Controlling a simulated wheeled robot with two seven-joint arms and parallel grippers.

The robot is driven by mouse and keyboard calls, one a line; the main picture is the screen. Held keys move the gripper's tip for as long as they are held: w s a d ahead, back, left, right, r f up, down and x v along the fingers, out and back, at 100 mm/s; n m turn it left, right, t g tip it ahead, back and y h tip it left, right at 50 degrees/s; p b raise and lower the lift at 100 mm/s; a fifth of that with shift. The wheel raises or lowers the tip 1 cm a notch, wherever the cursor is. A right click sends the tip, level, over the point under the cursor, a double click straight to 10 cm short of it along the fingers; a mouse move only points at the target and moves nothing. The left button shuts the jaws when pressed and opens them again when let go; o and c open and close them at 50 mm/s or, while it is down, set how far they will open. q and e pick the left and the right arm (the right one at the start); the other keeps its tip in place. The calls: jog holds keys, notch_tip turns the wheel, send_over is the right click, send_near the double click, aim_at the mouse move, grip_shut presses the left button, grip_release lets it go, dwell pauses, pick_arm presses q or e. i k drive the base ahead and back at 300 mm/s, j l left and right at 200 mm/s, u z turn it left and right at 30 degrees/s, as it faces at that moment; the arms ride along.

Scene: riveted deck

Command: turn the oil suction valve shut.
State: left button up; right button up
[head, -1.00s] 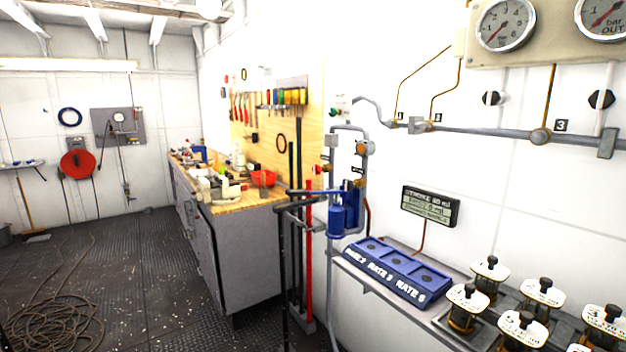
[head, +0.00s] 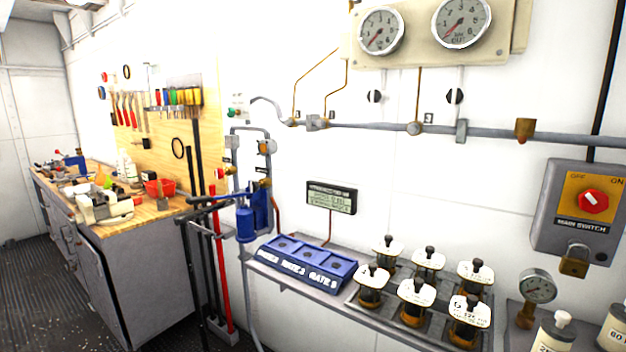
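A blue hand pump (head: 247,222) with grey pipes stands against the white wall, left of centre. A red knob (head: 220,173) sits on the pipework at its upper left. A round orange and brass fitting (head: 265,147) sits on the right-hand pipe above the pump. Small black labels hang near both, too small to read, so I cannot tell which of them is the oil suction valve or how it is set. Neither of my grippers is in view.
A workbench (head: 150,215) with loose tools stands at left. A blue gauge rack (head: 305,262) and several white-topped plungers (head: 415,290) fill the shelf right of the pump. A main switch box (head: 585,215) with a padlock hangs at right. Dark floor is clear at lower left.

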aim_at(219, 173)
jog(key=i+j+z, duration=0.1)
jog(key=z, duration=0.55)
jog(key=i+j+z, duration=0.2)
jog(key=j+z, duration=0.25)
jog(key=j, duration=0.8)
jog(key=j+z, duration=0.45)
jog(key=j, duration=0.8)
